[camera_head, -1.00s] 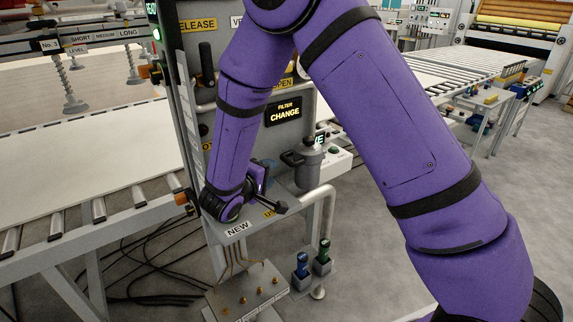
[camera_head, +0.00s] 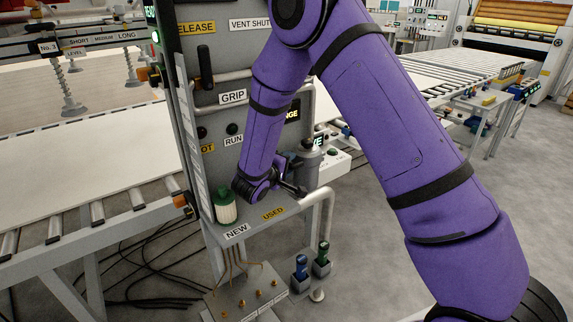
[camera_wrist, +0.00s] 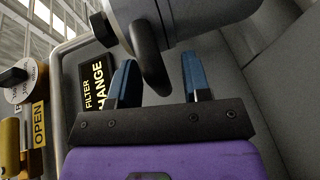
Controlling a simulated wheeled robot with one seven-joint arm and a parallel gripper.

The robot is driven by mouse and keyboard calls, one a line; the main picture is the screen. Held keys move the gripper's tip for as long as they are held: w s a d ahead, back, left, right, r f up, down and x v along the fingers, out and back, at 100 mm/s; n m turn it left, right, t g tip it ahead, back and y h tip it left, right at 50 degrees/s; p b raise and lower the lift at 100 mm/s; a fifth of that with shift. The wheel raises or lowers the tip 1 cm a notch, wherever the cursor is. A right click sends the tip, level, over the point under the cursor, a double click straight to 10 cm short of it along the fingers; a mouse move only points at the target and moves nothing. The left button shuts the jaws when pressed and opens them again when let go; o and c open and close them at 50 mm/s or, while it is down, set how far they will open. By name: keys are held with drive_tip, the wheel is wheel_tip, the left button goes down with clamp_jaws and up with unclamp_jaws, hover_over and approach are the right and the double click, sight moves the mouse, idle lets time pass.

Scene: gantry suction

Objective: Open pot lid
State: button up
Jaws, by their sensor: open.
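The grey metal pot (camera_head: 309,168) stands on the panel's right side, partly hidden behind my gripper in the head view. In the wrist view the grey pot (camera_wrist: 195,18) fills the top, with a dark curved handle (camera_wrist: 147,52) sticking out toward me. My gripper (camera_wrist: 159,72) is open. The handle lies in the gap between its two blue fingers, nearer the left finger, and I see no grip on it. In the head view my gripper (camera_head: 294,174) is just left of the pot. I cannot tell the lid's seam from the pot body.
A green-capped white filter (camera_head: 226,207) stands on the shelf by the NEW label (camera_head: 236,231). A USED label (camera_head: 273,213) marks the shelf's right part. The panel (camera_head: 218,125) rises behind my arm, and a bent pipe (camera_head: 328,215) runs at the right.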

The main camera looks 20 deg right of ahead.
clamp_jaws()
drive_tip(key=shift+r, duration=0.15)
